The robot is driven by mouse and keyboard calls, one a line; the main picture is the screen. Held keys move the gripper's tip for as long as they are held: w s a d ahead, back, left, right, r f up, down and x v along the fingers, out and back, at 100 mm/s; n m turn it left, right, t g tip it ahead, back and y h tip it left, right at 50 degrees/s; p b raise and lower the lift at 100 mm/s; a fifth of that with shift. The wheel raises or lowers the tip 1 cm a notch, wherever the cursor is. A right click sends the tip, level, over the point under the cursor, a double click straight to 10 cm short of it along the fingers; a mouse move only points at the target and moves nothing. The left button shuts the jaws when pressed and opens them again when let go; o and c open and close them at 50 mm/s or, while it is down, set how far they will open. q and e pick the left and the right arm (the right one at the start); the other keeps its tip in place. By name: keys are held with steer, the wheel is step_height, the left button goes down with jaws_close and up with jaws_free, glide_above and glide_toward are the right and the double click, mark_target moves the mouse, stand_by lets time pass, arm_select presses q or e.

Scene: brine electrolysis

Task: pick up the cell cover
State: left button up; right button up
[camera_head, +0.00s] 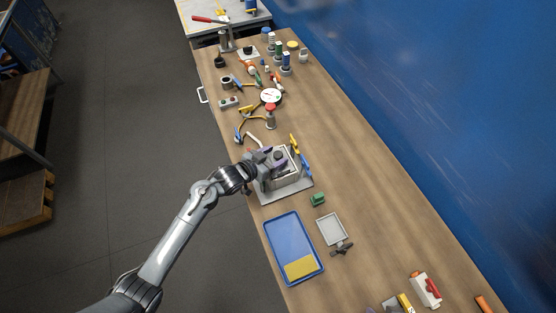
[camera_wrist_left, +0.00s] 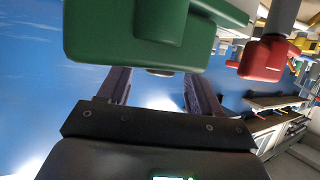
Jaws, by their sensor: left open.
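The cell (camera_head: 284,178) is a grey box on a grey base plate (camera_head: 299,190) near the middle of the bench in the head view. Its top looks dark, and my gripper partly hides it; I cannot clearly make out the cell cover there. My left gripper (camera_head: 272,157) is at the top of the cell, on its far left side. In the left wrist view the two fingers (camera_wrist_left: 155,90) stand apart, with a large green block (camera_wrist_left: 140,35) close in front of them. Whether the fingers touch anything is not clear. My right gripper is out of view.
Yellow and blue parts (camera_head: 300,155) stand right beside the cell. Nearer are a small green block (camera_head: 318,199), a blue tray (camera_head: 272,240) with a yellow item, and a light grey square tray (camera_head: 332,229). Bottles and tools crowd the far bench.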

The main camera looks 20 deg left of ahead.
arm_select(q)
jaws_close()
steer(key=shift+r, duration=0.15)
